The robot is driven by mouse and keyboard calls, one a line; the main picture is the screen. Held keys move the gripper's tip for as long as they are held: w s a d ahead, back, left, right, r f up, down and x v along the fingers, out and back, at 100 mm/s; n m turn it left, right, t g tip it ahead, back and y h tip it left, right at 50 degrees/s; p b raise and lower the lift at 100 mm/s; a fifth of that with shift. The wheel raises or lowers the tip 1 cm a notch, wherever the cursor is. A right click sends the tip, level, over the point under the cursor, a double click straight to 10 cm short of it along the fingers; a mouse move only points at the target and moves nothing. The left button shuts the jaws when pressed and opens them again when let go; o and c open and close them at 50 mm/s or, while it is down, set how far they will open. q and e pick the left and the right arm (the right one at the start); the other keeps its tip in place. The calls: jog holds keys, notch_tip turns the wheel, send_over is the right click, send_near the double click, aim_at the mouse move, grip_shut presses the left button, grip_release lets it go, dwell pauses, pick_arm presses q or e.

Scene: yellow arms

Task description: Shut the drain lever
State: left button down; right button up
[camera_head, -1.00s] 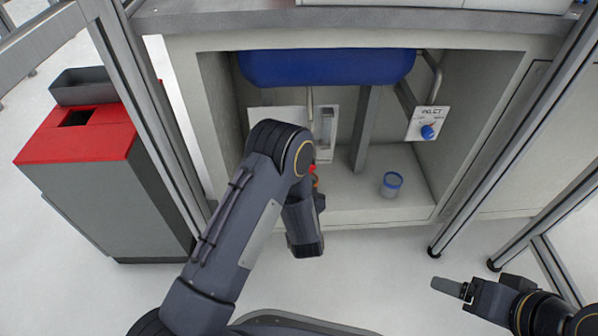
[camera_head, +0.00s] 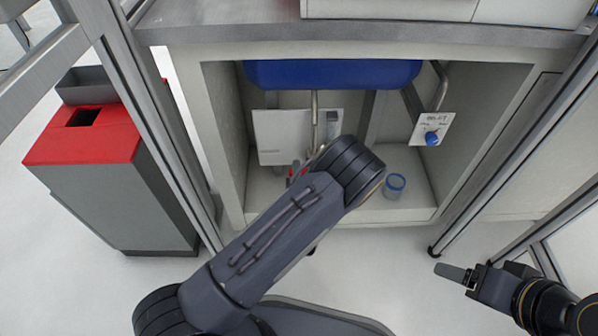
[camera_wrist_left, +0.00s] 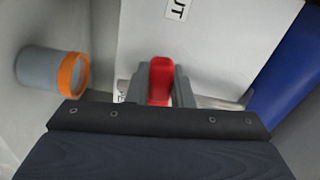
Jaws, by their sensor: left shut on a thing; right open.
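The red drain lever (camera_wrist_left: 161,78) shows in the left wrist view, in front of a white panel (camera_wrist_left: 205,45) with partly cut-off lettering. My left gripper (camera_wrist_left: 156,88) has its grey fingers on both sides of the lever and is shut on it. In the head view a small bit of red (camera_head: 296,171) shows below the white panel (camera_head: 278,137), inside the cabinet. My left forearm hides most of the gripper and lever there. My right gripper (camera_head: 452,273) is open and empty, low at the right, outside the cabinet.
A blue tank (camera_head: 332,74) hangs under the cabinet top. A white inlet panel with a blue knob (camera_head: 431,138) is at the right. A blue-rimmed cup (camera_head: 394,186) stands on the cabinet floor. An orange-rimmed cup (camera_wrist_left: 55,72) shows in the wrist view. A red-topped bin (camera_head: 100,170) stands left.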

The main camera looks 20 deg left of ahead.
pick_arm(q)
jog(key=shift+s+r+m, duration=0.1)
jog(key=shift+r+m, duration=0.15)
jog(key=shift+m, duration=0.55)
jog(key=shift+a, duration=0.1)
jog(key=c, duration=1.3)
grip_release()
jog(key=shift+r, duration=0.1)
jog(key=p+v, duration=0.2)
jog(key=v, duration=0.5)
jog(key=shift+s, duration=0.4)
